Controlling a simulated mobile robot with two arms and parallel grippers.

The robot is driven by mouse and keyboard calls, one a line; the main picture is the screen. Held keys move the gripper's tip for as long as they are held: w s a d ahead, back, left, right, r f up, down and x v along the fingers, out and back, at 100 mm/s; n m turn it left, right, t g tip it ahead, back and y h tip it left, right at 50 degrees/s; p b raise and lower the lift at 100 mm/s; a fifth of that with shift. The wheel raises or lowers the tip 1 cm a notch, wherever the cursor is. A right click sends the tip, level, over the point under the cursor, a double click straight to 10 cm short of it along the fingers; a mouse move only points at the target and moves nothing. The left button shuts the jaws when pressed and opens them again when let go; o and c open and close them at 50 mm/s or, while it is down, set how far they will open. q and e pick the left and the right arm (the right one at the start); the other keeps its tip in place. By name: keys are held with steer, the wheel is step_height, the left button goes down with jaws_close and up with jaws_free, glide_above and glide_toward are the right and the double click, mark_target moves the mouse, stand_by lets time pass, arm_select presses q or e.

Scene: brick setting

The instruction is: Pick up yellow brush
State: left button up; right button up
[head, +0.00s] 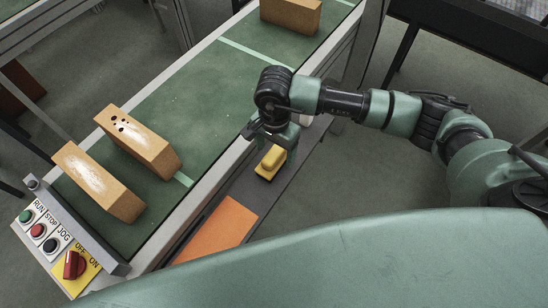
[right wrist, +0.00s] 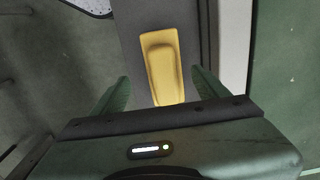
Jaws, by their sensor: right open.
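The yellow brush (head: 270,163) lies on a narrow dark grey shelf (head: 245,188) beside the green conveyor. My right gripper (head: 279,140) is above the brush in the head view, pointing down. In the right wrist view the brush (right wrist: 162,65) shows ahead of the open fingers (right wrist: 160,92), and its near end lies between them in the picture. The right gripper is empty, and I see no contact with the brush. My left gripper is not in view.
An orange flat panel (head: 217,230) lies on the same shelf, nearer me. The conveyor (head: 200,90) carries several bricks, two of them (head: 138,142) (head: 98,182) at its near end. A control panel (head: 52,240) with buttons and a red switch stands at lower left. The conveyor's rail runs along the shelf.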

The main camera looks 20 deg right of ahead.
mark_target(274, 153)
steer(key=f, duration=0.1)
steer(key=f+p, duration=0.1)
steer(key=f, duration=0.1)
steer(key=f+p, duration=0.1)
steer(key=shift+w+f, duration=0.25)
steer(key=shift+w, duration=0.1)
steer(key=shift+f, duration=0.6)
steer(key=c, duration=1.6)
steer(key=shift+r, duration=0.15)
step_height(274, 153, up, 20)
steer(key=b, duration=0.4)
